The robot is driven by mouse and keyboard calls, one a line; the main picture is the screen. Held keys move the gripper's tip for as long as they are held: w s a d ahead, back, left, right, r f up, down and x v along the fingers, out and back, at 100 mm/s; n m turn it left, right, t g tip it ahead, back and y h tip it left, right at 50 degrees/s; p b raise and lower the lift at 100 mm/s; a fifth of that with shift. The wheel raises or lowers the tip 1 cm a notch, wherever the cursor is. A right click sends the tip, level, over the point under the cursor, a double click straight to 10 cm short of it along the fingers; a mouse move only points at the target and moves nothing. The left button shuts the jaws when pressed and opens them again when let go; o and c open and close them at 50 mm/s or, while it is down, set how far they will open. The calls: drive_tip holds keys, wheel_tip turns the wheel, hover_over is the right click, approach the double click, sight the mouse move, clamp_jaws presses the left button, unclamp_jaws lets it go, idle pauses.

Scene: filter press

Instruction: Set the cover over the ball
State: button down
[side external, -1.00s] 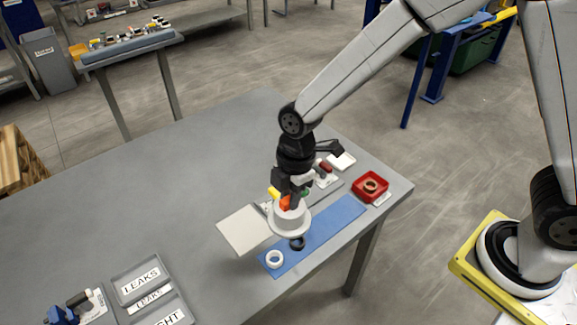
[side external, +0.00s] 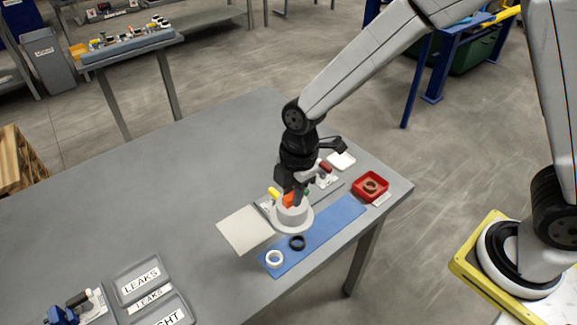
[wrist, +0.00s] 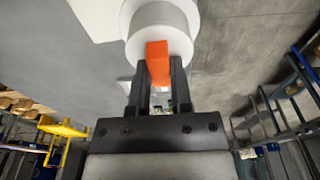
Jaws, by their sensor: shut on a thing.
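The cover (side external: 294,219) is a pale cylinder with a wide rim at its base and an orange grip (side external: 288,199) on top. My gripper (side external: 292,192) is shut on the orange grip, with the cover upright below it. In the wrist view, the orange grip (wrist: 157,62) sits between both fingers, and the cover (wrist: 160,18) fills the top middle. The cover is over or just above the blue mat (side external: 335,221); I cannot tell if it touches anything. I cannot make out the ball in either view.
A white ring (side external: 275,258) and a black ring (side external: 297,242) lie on the mat near the cover. A pale square plate (side external: 243,230) lies to the left. A red tray (side external: 384,187) with a copper-coloured ring stands right. Grey LEAKS tray (side external: 123,277) is at front left. The table's left middle is clear.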

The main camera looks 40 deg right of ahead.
drive_tip(key=w+d+f, duration=0.1)
drive_tip(key=w+d, duration=1.1)
drive_tip(key=d, duration=0.1)
drive_tip(key=shift+d+f, duration=0.2)
drive_tip(key=shift+d, duration=0.05)
drive_tip(key=shift+w+f, duration=0.1)
drive_tip(key=shift+f, duration=0.05)
drive_tip(key=shift+f, duration=5.05)
drive_tip(key=shift+f, duration=0.3)
drive_tip(key=shift+c, duration=2.2)
unclamp_jaws()
drive_tip(key=shift+r, duration=0.1)
